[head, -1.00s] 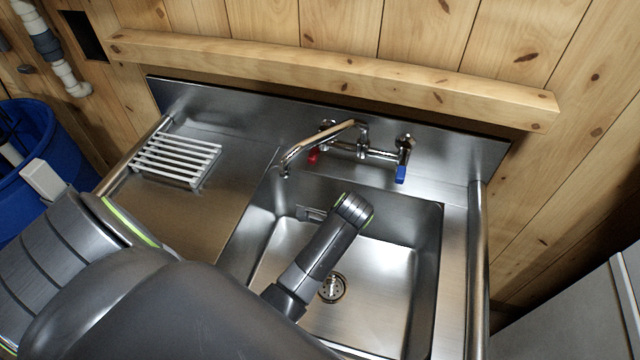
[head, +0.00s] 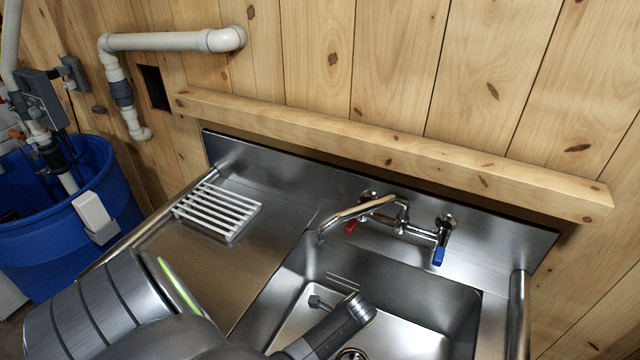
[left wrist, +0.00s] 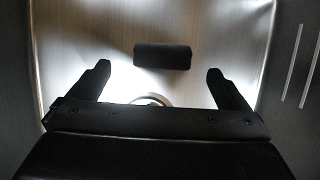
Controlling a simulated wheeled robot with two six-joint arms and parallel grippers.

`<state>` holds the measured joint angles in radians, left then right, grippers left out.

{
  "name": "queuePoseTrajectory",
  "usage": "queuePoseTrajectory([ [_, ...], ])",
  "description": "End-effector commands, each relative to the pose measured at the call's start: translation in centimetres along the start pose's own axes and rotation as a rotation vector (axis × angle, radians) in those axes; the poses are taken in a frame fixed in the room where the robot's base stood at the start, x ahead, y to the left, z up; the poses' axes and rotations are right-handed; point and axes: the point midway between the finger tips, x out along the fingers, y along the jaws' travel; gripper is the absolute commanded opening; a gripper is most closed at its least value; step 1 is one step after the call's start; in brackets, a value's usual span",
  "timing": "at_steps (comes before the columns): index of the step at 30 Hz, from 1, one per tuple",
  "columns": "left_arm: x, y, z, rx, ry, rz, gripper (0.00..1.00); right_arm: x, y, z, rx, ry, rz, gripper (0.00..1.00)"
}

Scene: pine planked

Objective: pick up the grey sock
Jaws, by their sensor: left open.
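A dark, rolled-up piece that looks like the grey sock (left wrist: 162,55) lies on the sink floor in the left wrist view, just past the drain. In the head view a small dark piece (head: 318,302), seemingly the same one, shows near the back of the basin beside my arm, partly hidden by it. My left gripper (left wrist: 157,68) is open in the left wrist view, with one finger on each side of the roll and a clear gap to it. Its fingers do not show in the head view. My right gripper is not in view.
The steel sink basin (head: 465,305) has walls around the roll. A faucet (head: 400,215) reaches over its back edge. A white slatted rack (head: 217,210) sits on the left drainboard. A blue barrel (head: 40,245) stands at the left. A wooden beam (head: 390,150) runs along the wall.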

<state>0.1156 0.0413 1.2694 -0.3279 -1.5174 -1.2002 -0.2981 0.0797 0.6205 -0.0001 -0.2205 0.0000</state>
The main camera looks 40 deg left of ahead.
Motion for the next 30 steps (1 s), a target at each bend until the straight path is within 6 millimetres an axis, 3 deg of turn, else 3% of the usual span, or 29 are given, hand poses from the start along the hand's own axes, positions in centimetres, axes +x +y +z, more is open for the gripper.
queuePoseTrajectory([
  [14,4.7,-0.4,-0.4,0.0,-0.001,0.001,0.98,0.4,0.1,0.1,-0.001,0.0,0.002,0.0],
  [24,5.1,-0.4,-0.4,-0.001,0.0,0.0,0.98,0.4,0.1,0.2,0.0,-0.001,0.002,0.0],
  [30,5.1,-0.4,-0.4,-0.001,0.0,0.0,0.72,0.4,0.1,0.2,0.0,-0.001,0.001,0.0],
])
